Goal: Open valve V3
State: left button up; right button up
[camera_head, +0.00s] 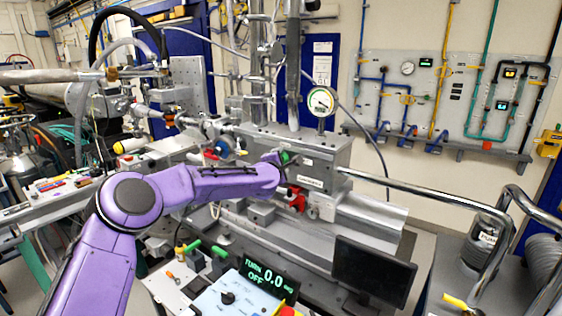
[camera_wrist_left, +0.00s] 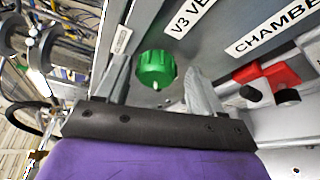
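Valve V3 shows as a green ribbed knob (camera_wrist_left: 156,69) on the grey metal face of the chamber box (camera_head: 330,155), beside a label reading "V3 VE…", cut off at the edge. In the head view the green knob (camera_head: 286,157) is small and partly hidden by my gripper. My left gripper (camera_head: 281,160) is at the box face, its arm coming in from the left. In the left wrist view its two fingers (camera_wrist_left: 161,82) stand apart on either side of the knob, with visible gaps. It is open and holds nothing. My right gripper is not in view.
A red handle (camera_wrist_left: 267,73) with black knobs sits right of V3. A round gauge (camera_head: 321,101) stands on the box. A display (camera_head: 268,279) reads "TURN 0.0 deg OFF". A dark monitor (camera_head: 372,272) stands in front. A metal rail (camera_head: 420,192) runs at right.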

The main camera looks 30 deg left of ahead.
pick_arm(q)
jog(key=shift+r, duration=0.2)
jog(key=b+v, duration=0.4)
jog(key=v, duration=0.6)
jog(key=shift+s, duration=0.25)
